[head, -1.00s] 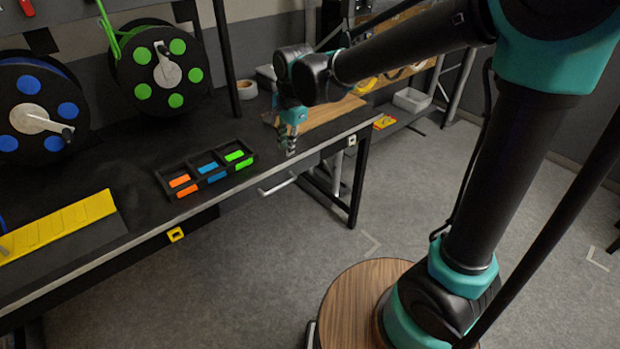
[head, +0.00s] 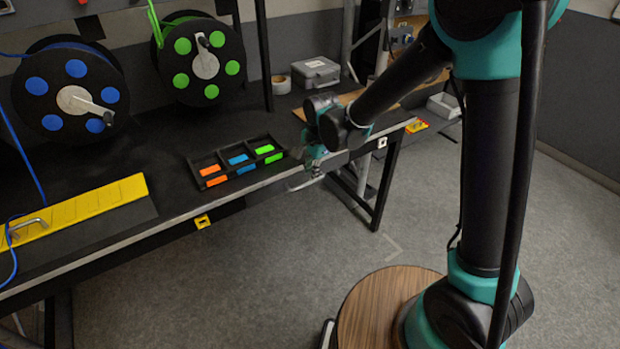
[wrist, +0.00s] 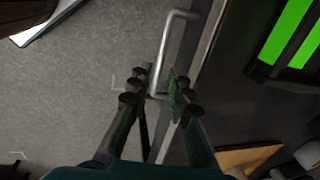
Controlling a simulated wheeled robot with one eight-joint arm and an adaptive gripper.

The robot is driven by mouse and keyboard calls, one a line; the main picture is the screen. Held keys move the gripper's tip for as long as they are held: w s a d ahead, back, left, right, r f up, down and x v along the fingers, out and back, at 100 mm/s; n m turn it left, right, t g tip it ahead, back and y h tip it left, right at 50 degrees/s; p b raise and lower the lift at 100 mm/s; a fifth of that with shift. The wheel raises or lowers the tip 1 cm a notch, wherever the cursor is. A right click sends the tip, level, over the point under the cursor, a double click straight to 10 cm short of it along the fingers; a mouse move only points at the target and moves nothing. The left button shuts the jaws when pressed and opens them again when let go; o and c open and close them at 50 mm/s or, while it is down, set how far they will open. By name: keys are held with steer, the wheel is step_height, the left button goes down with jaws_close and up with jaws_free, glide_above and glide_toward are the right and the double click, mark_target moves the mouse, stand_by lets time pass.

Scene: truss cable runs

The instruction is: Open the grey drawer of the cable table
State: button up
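The drawer's silver bar handle (head: 300,186) sticks out below the front edge of the cable table (head: 150,237). The drawer front itself is hard to make out in the head view. My gripper (head: 314,172) is down at the table edge, beside the handle. In the wrist view, my gripper (wrist: 164,84) is open, with a finger on each side of the near end of the handle (wrist: 176,40). The fingers are apart; I cannot tell whether either touches the bar. No gap shows that the drawer is pulled out.
A black divided tray (head: 236,165) with orange, blue and green pieces sits on the table by my gripper. Blue (head: 72,95) and green (head: 200,60) cable reels stand behind. A yellow strip (head: 85,208) lies at left. The floor in front is free.

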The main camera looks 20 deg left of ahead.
mark_target(309, 182)
steer(key=shift+w+a+f, duration=0.15)
steer(key=shift+f, duration=0.8)
steer(key=shift+w+a+f, duration=0.1)
steer(key=shift+a+f, duration=0.05)
steer(key=shift+f, duration=0.8)
jaws_close()
